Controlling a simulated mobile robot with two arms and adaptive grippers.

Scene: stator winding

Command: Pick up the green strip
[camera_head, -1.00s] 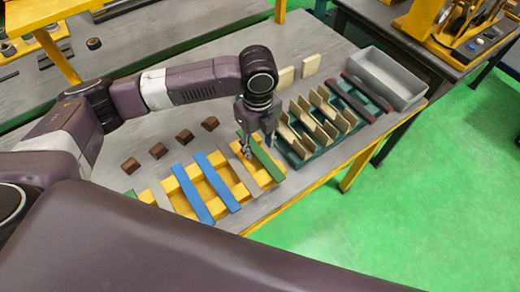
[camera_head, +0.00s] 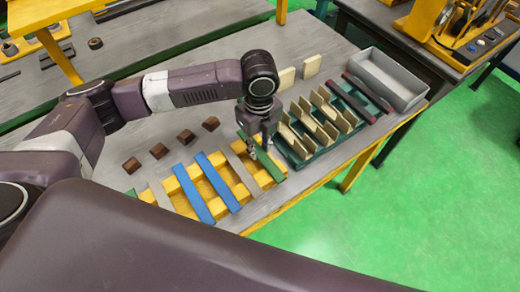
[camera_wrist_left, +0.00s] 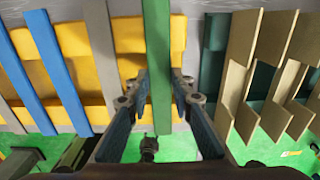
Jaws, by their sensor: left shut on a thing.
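The green strip (camera_head: 266,161) lies across the right end of the yellow rack (camera_head: 212,187). In the left wrist view the green strip (camera_wrist_left: 157,62) runs upright in the picture, between the two fingers. My left gripper (camera_head: 260,150) is over the strip, with its fingers shut on the strip's sides; it also shows in the left wrist view (camera_wrist_left: 157,88). The strip still looks level with the rack; I cannot tell whether it touches it. Another green strip shows only slightly at the rack's left end. My right gripper is not in view.
Blue strips (camera_head: 190,193) and grey strips (camera_head: 242,168) lie across the same rack. A dark green tray with several upright beige plates (camera_head: 313,125) stands close on the right. A grey bin (camera_head: 388,78) is at the far right. Several small brown blocks (camera_head: 159,151) lie behind the rack.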

